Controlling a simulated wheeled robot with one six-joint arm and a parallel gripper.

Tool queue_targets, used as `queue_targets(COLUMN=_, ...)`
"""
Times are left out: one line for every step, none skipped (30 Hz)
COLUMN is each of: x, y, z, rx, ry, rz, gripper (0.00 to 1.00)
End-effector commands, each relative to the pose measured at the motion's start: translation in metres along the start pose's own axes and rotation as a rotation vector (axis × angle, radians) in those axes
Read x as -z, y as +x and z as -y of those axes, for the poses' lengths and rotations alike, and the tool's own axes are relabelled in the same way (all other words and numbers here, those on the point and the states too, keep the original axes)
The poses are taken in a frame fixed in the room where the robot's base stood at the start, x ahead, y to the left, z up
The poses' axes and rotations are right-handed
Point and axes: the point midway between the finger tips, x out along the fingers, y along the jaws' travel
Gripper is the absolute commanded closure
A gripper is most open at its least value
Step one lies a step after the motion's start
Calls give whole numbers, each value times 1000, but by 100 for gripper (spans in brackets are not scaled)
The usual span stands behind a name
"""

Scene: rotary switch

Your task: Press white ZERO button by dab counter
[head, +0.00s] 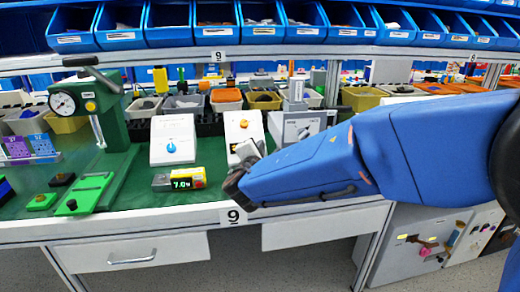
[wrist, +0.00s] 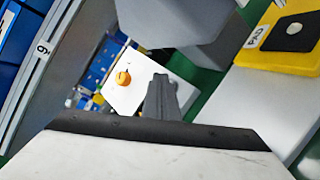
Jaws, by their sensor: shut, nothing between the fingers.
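The dab counter (head: 186,181) is a small yellow box with a lit green display, near the front edge of the green mat. In the wrist view, a yellow housing with a black top (wrist: 290,35) and a label at its left corner shows at the upper right. A round white button (wrist: 294,28) sits on that black top. My gripper (wrist: 161,80) is shut and empty. Its fingertips are left of the white button in the wrist view and apart from it. In the head view, my gripper end is right of the counter, with its fingertips unclear.
A white box with a blue knob (head: 172,146) stands behind the counter. Another white box has an orange knob (wrist: 122,78). A grey box (head: 297,127) is further right. A green press with a dial gauge (head: 64,103) stands left. Blue bins line the shelf above.

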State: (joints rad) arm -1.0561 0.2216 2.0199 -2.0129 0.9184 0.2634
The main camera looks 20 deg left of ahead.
Motion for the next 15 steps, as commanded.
queue_targets(x=2, y=1, z=4, rx=5, ry=-3, rz=-2, gripper=100)
queue_targets(x=2, y=1, z=4, rx=5, ry=-3, rz=-2, gripper=100)
queue_targets(x=2, y=1, z=4, rx=6, ry=-3, rz=-2, gripper=100)
queue_targets(x=2, y=1, z=5, rx=6, ry=-3, rz=-2, gripper=100)
queue_targets(x=2, y=1, z=5, rx=6, ry=-4, rz=-2, gripper=100)
queue_targets(x=3, y=2, z=5, rx=6, ry=-4, rz=-3, gripper=100)
queue_targets(x=3, y=2, z=6, rx=7, ry=-4, rz=-3, gripper=100)
queue_targets(x=3, y=2, z=6, rx=7, ry=-4, rz=-3, gripper=100)
queue_targets(x=4, y=2, z=6, rx=7, ry=-4, rz=-3, gripper=100)
queue_targets(x=4, y=3, z=7, rx=7, ry=-4, rz=-3, gripper=100)
queue_targets(x=4, y=3, z=7, rx=8, ry=-4, rz=-3, gripper=100)
queue_targets(x=4, y=3, z=8, rx=8, ry=-5, rz=-3, gripper=100)
queue_targets(x=5, y=4, z=8, rx=8, ry=-5, rz=-3, gripper=100)
queue_targets(x=5, y=4, z=8, rx=9, ry=-5, rz=-3, gripper=100)
queue_targets(x=5, y=4, z=9, rx=9, ry=-5, rz=-4, gripper=100)
